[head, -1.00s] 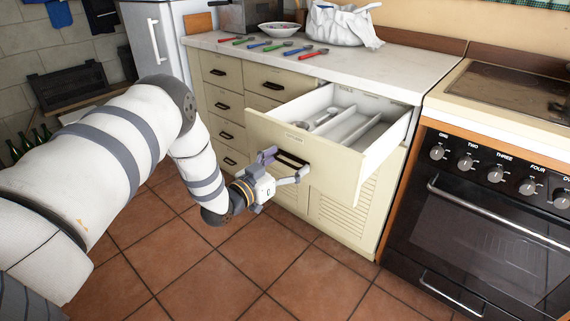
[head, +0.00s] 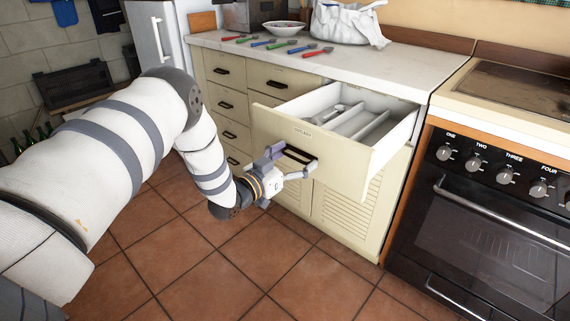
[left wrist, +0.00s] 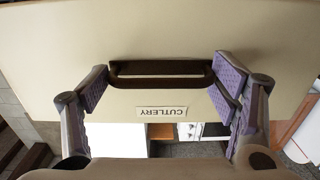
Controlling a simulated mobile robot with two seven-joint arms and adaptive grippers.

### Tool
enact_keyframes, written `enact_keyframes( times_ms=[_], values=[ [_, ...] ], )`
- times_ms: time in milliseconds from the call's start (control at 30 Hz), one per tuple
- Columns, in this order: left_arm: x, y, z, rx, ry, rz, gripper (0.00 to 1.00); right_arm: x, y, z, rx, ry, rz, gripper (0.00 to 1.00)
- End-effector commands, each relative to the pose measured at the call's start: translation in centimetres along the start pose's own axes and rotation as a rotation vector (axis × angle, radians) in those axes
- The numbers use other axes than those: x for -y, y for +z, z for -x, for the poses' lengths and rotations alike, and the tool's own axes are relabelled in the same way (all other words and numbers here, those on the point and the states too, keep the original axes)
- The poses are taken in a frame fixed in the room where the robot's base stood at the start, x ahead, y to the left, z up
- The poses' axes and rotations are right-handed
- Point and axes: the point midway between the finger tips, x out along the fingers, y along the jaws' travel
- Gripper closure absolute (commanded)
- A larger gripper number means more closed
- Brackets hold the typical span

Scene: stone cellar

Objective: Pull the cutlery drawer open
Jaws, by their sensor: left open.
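The cutlery drawer (head: 335,155) stands pulled well out of the cream cabinet, with cutlery (head: 328,114) in its divided tray. Its dark handle (head: 301,155) is on the front panel, and the CUTLERY label shows upside down in the left wrist view (left wrist: 161,112). My left gripper (head: 287,163) is at the handle. In the left wrist view its open fingers (left wrist: 160,85) are spread to either side of the handle (left wrist: 160,70), near its two ends. I cannot tell whether the pads touch it. My right gripper is not in view.
Closed drawers (head: 229,103) are left of the open one, and a louvred door (head: 345,213) is below it. The oven (head: 500,215) stands close on the right. Coloured utensils (head: 284,45), a bowl (head: 284,28) and a white bag (head: 345,22) are on the worktop. The tiled floor in front is clear.

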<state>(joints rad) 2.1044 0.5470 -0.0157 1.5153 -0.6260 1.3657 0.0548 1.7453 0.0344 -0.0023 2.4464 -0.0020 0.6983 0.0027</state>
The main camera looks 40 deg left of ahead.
Motion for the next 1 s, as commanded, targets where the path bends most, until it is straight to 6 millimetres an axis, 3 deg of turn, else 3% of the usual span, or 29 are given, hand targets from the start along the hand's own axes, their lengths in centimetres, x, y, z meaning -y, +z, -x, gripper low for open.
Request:
enact_keyframes(
  times_ms=[200,400,900,1000],
  values=[
    [0.2,0.0,6.0,0.003,-0.007,0.001,0.15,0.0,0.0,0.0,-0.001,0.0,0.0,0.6],
    [0.0,0.0,9.2,0.002,-0.002,-0.001,0.15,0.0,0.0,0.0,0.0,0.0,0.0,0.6],
    [-0.2,0.1,9.7,0.008,0.0,0.001,0.15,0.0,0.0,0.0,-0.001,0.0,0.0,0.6],
    [-2.0,2.4,10.4,0.121,0.002,0.027,0.15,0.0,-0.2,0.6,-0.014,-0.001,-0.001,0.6]
  ],
)
